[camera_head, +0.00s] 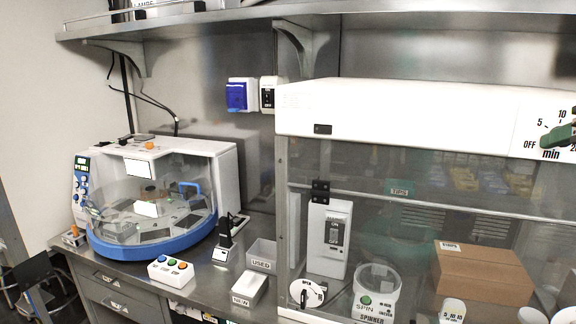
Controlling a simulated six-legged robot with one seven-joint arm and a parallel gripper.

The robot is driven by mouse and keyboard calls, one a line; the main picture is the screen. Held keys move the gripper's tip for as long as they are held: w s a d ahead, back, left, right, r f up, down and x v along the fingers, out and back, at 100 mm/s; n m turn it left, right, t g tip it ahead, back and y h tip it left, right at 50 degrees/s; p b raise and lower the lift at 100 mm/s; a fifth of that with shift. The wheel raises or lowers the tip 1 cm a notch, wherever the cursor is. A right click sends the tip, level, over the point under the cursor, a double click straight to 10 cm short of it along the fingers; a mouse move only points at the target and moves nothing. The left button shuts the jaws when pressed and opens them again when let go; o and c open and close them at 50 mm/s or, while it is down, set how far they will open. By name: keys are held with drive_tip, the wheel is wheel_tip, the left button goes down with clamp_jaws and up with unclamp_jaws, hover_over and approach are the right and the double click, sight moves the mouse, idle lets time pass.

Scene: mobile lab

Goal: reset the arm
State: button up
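My gripper is not in view, and I see no part of my arm that I can be sure of. The task names no other object. The scene is a steel lab bench (130,262) along a metal wall, with no gripper over it.
A blue-and-white machine (165,150) stands left. A button box (171,272), black stand (222,245), USED bin (262,255) and NEW bin (248,289) sit before it. A glass-fronted hood (400,110) encloses a spinner (376,290) and cardboard box (484,272). A shelf (250,15) overhangs.

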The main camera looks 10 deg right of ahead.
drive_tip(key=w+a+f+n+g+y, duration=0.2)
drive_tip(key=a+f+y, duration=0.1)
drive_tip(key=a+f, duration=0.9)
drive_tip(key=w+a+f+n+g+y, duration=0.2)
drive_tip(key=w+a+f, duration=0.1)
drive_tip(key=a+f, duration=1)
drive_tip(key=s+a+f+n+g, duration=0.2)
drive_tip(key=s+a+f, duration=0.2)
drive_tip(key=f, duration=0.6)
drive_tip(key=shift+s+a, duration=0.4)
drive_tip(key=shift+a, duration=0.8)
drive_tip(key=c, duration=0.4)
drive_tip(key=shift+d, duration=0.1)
